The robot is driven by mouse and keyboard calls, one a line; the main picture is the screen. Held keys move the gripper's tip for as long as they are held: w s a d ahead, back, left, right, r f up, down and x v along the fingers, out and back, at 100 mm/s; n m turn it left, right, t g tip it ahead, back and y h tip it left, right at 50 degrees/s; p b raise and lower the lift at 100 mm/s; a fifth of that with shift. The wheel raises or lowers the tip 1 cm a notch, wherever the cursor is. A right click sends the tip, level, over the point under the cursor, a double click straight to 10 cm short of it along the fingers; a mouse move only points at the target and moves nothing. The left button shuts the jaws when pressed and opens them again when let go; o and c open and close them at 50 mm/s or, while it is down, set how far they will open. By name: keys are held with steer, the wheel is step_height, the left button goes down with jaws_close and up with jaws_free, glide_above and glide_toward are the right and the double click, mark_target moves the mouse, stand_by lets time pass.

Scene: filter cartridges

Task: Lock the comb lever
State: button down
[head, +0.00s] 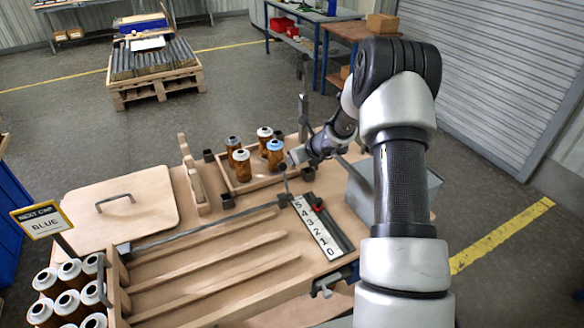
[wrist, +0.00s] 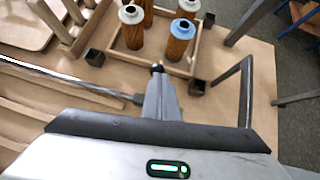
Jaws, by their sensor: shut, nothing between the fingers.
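A long grey metal bar (head: 205,226) lies across the wooden lanes of the bench; it also shows in the wrist view (wrist: 60,80). At its right end a short upright lever with a dark round knob (head: 283,168) stands beside the scale; I take it to be the comb lever. The knob shows at my fingertips in the wrist view (wrist: 157,67). My gripper (head: 289,162) is shut and empty, close to the knob. In the wrist view the closed fingers (wrist: 160,88) partly hide the lever. I cannot tell whether they touch it.
A wooden tray (head: 243,184) with several amber cartridges stands just behind. A sign (head: 42,219) reads "NEXT CAP BLUE". A handled wooden lid (head: 145,205) lies at left, with more cartridges (head: 70,295) in front.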

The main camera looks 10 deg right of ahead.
step_height(320, 180, up, 9)
steer(key=s+d+p, duration=0.1)
steer(key=shift+d+p, duration=0.2)
steer(key=shift+p, duration=0.15)
steer(key=shift+r, duration=0.2)
steer(key=s+a+r+n+g+y, duration=0.1)
steer(key=s+a+r+n, duration=0.5)
steer(key=s+r+n, duration=0.25)
steer(key=s+a+r+n, duration=0.5)
steer(key=s+r+n, duration=0.2)
steer(key=r, duration=0.2)
steer(key=s+d+r+n+h, duration=0.1)
steer(key=s+n+h, duration=0.1)
steer(key=s+n, duration=0.6)
steer(key=s+d+r+n+g+h, duration=0.1)
steer(key=s+n, duration=0.7)
steer(key=s, duration=1)
steer(key=shift+d+r+g+h, duration=0.35)
steer(key=shift+r+h, duration=0.15)
steer(key=shift+h, duration=0.1)
